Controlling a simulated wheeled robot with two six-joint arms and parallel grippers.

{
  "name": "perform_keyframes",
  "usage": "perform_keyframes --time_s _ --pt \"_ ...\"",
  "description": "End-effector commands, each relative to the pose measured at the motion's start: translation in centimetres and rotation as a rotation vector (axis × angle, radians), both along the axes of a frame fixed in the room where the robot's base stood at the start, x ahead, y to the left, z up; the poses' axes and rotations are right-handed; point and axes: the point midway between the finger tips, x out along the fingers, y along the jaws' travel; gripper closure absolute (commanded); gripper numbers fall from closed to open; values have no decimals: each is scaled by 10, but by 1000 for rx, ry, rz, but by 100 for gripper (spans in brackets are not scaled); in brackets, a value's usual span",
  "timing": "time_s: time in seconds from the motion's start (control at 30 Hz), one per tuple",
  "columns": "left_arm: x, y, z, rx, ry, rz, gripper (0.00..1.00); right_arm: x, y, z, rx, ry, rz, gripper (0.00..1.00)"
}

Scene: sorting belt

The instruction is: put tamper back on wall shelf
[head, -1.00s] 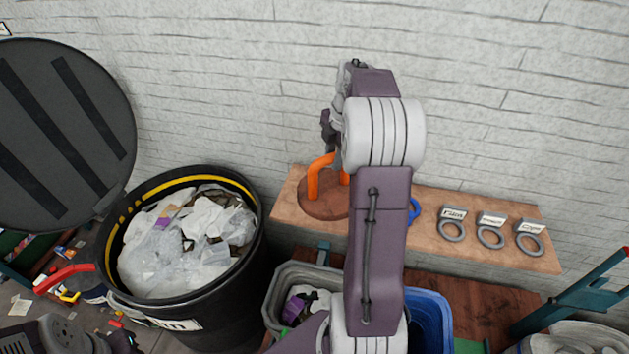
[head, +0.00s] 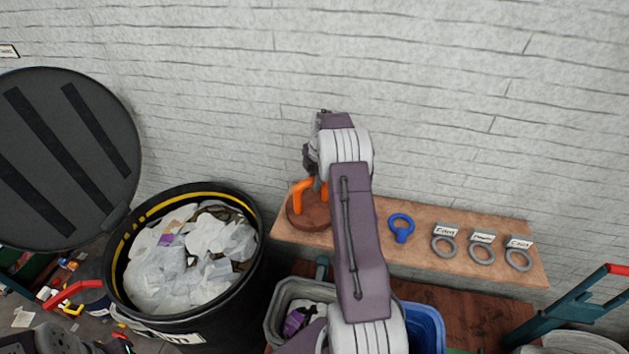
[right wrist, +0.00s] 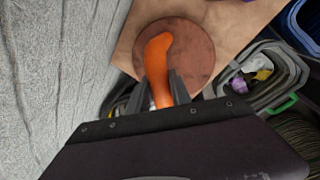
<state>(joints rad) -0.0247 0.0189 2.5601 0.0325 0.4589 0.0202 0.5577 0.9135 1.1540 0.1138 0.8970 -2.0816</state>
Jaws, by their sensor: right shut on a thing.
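The tamper has a round brown base (head: 310,214) and an orange handle (head: 303,190). It is over the left end of the wooden wall shelf (head: 375,230), with its base flat to the board; I cannot tell whether it touches. My right gripper (right wrist: 165,92) is shut on the orange handle, and the brown disc (right wrist: 190,60) shows beyond the fingers in the right wrist view. In the head view my right arm hides part of the tamper and shelf. A dark part of my left arm shows at the bottom left corner; its jaws are unclear.
A blue ring-shaped thing (head: 401,228) and three grey rings (head: 482,254) with labels are along the shelf to the right. A black bin (head: 190,312) full of rubbish stands left, its lid open. Grey and blue bins (head: 428,325) stand below the shelf. The wall is close behind.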

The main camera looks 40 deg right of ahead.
Motion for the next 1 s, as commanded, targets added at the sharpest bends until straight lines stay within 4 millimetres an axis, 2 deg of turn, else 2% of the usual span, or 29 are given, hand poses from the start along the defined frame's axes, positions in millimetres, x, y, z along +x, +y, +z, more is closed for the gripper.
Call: perform_keyframes --time_s 0.03,0.1,0.43,0.47,0.53,0.83,0.93,1.0 --pt "0 0 8 0 0 0 64 1 0 -1 -1 -2 0 100" --pt "0 0 10 0 0 0 64 1 -1 -9 -2 -4 -1 100" --pt "0 0 7 0 0 0 64 1 -1 -15 -3 -6 -2 100" --pt "0 0 6 0 0 0 64 0 0 -17 -1 -2 -1 72" --pt "0 0 7 0 0 0 64 0 0 -16 -1 -2 -1 53" --pt "0 0 8 0 0 0 64 0 0 -15 -1 -2 -1 53" --pt "0 0 4 0 0 0 64 -1 -1 -8 -2 -5 -1 53" --pt "0 0 -2 0 0 0 64 -3 -1 5 -3 -7 -2 53"
